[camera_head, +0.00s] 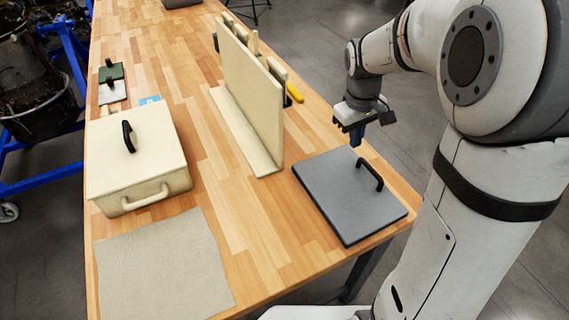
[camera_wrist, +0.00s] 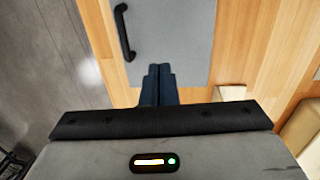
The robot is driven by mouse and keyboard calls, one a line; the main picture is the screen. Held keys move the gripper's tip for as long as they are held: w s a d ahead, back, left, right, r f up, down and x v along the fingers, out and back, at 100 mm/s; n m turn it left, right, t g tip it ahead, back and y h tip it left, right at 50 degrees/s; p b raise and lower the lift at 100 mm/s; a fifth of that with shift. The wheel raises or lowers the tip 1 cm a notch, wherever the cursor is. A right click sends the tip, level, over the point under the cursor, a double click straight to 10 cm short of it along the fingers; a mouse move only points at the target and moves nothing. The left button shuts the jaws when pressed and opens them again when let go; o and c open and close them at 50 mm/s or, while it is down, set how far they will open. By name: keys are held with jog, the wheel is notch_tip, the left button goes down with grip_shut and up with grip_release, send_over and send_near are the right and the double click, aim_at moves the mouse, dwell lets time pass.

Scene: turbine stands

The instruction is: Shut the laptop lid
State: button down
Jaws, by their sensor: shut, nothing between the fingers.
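The laptop appears as a flat grey slab (camera_head: 345,205) with a black handle (camera_head: 371,174) on its top, at the near right of the table. Its lid lies flat, and no raised panel shows. My gripper (camera_head: 357,137) is just beyond the slab's far right edge, pointing down, with its blue fingers together and empty. In the wrist view the shut fingers (camera_wrist: 158,70) overlap the end of the grey slab (camera_wrist: 180,35), and the handle (camera_wrist: 123,32) is to their left. I cannot tell whether the fingertips touch it.
The wooden table (camera_head: 215,225) carries a cream upright panel (camera_head: 250,95) left of the slab. A cream box (camera_head: 140,160) with a black top handle and a cream mat (camera_head: 165,265) are farther left. A yellow-handled item (camera_head: 295,92) lies behind the panel. Bare wood separates mat and slab.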

aim_at(371, 167)
jog(key=w+d+f+g+y, duration=0.1)
jog(key=d+f+y, duration=0.1)
jog(key=d+f, duration=0.1)
jog(key=w+d+f+g+y+b, duration=0.1)
jog(key=w+d+f+y, duration=0.1)
jog(key=d+f, duration=0.1)
jog(key=w+d+f+g+y, duration=0.1)
jog(key=w+d+f+y, duration=0.1)
jog(key=f, duration=0.3)
jog(key=shift+d+f+g+y+b, duration=0.3)
jog(key=shift+d+g+y+b, duration=0.15)
jog(key=shift+d, duration=0.45)
jog(key=shift+w+d+f+b, duration=0.15)
jog(key=shift+f+b, duration=0.1)
jog(key=shift+f, duration=0.25)
jog(key=shift+w+d+f+b, duration=0.1)
jog(key=shift+d+f+b, duration=0.1)
jog(key=shift+f, duration=0.3)
jog(key=shift+s+f, duration=0.1)
jog(key=shift+f, duration=0.05)
jog(key=shift+f, duration=0.1)
